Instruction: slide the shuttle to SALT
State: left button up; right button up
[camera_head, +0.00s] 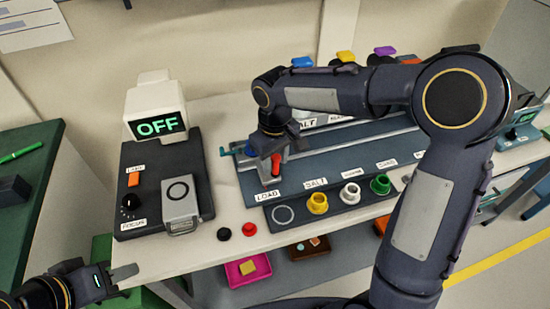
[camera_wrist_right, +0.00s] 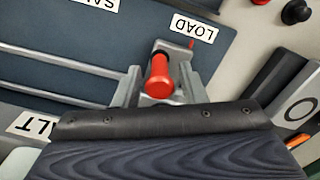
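The shuttle (camera_wrist_right: 160,48), a small grey carriage with a red knob (camera_wrist_right: 160,78), is at the LOAD end of the rail stage (camera_head: 335,163). The red knob also shows in the head view (camera_head: 276,166). My right gripper (camera_wrist_right: 161,88) is at the shuttle, with one finger on each side of the knob; whether they press on it I cannot tell. A SALT label (camera_head: 316,183) lies to the right of the LOAD label (camera_head: 268,196). Another label ending in ALT (camera_head: 304,124) is partly hidden by my right arm. My left gripper (camera_head: 122,279) is low at the left, away from the stage, apparently empty.
A black unit (camera_head: 140,205) with an OFF display (camera_head: 158,125) stands left of the stage. Coloured rings (camera_head: 317,203) sit in a front strip. A black button (camera_head: 224,234) and a red button (camera_head: 249,229) are in front. The rails right of the shuttle look clear.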

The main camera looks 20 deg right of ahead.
grip_shut()
jog(key=d, duration=0.4)
jog(key=d+p, duration=0.1)
jog(key=d, duration=0.8)
jog(key=shift+w+d, duration=0.1)
jog(key=shift+w, duration=0.15)
jog(key=shift+r, duration=0.1)
grip_release()
